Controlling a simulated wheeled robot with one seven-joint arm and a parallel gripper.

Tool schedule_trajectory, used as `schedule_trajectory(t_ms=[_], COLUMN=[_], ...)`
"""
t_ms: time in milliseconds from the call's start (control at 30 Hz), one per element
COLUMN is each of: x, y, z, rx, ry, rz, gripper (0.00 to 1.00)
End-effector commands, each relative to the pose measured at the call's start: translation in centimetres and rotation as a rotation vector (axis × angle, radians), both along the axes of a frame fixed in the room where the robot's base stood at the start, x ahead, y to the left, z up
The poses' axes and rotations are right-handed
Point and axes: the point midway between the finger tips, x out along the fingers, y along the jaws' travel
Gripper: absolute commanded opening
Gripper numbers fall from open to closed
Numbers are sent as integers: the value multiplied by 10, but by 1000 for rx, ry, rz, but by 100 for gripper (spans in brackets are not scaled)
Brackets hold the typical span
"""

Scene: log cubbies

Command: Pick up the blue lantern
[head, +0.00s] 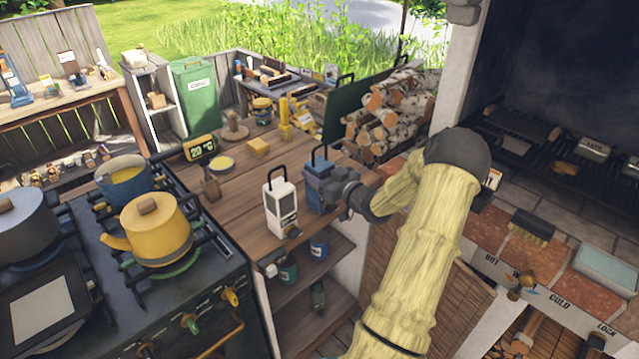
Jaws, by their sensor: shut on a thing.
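The blue lantern (317,183) is on the wooden counter, upright, with a dark handle on top. My gripper (335,192) is at its right side and shut on it; my arm reaches in from the lower right. The fingertips are small and partly hidden against the lantern. Whether the lantern's base touches the counter cannot be told. A white lantern (281,205) with a dark handle stands close to its left.
A stove with a yellow kettle (147,229) and a blue pot (124,182) is at left. Stacked logs (390,112) lie behind my arm. A grill is at right.

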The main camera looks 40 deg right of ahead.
Motion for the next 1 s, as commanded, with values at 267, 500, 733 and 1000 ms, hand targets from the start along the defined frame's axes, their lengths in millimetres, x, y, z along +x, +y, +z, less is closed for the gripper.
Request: schedule_trajectory(t_ms=[267, 500, 733, 1000], x=[0, 0, 0, 0], y=[0, 0, 0, 0], z=[15, 52, 89, 102], rx=[-5, -8, -6, -1], ry=[-3, -5, -4, -3], rz=[0, 0, 0, 1], gripper=[0, 0, 0, 0])
